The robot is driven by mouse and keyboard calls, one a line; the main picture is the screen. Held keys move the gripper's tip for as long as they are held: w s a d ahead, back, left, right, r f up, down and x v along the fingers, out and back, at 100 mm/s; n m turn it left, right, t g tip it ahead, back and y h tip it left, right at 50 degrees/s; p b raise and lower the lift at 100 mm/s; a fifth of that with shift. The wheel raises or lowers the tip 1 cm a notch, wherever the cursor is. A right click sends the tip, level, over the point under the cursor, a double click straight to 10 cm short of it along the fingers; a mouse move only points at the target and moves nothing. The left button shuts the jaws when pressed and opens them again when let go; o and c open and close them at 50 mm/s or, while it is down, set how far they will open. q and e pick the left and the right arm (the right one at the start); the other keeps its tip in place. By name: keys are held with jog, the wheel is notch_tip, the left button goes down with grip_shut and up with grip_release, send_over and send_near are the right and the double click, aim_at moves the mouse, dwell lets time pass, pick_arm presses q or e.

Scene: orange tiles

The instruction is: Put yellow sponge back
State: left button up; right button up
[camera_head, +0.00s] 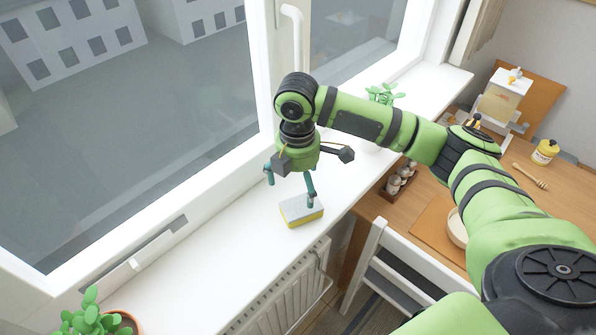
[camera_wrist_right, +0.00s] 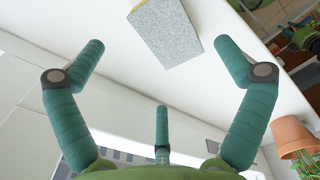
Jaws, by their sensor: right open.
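The sponge (camera_head: 301,211) lies on the white windowsill (camera_head: 222,238), with a grey top and a yellow lower layer showing at its side. My right gripper (camera_head: 292,184) is above the sill just behind the sponge, its fingers spread and empty. In the right wrist view the sponge (camera_wrist_right: 166,32) shows its grey face at the top, beyond the open fingertips (camera_wrist_right: 160,65) and apart from them. My left gripper is not in view.
A potted plant (camera_head: 95,318) is at the lower left of the sill. A radiator (camera_head: 285,295) is below. A wooden table (camera_head: 520,165) with a honey jar (camera_head: 545,152) is at right, a white chair (camera_head: 405,270) in front.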

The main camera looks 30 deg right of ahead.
aim_at(298, 202)
notch_tip(298, 202, up, 5)
jog(key=shift+a+r+b, duration=0.1)
jog(key=shift+r+b, duration=0.1)
jog(key=shift+b, duration=0.25)
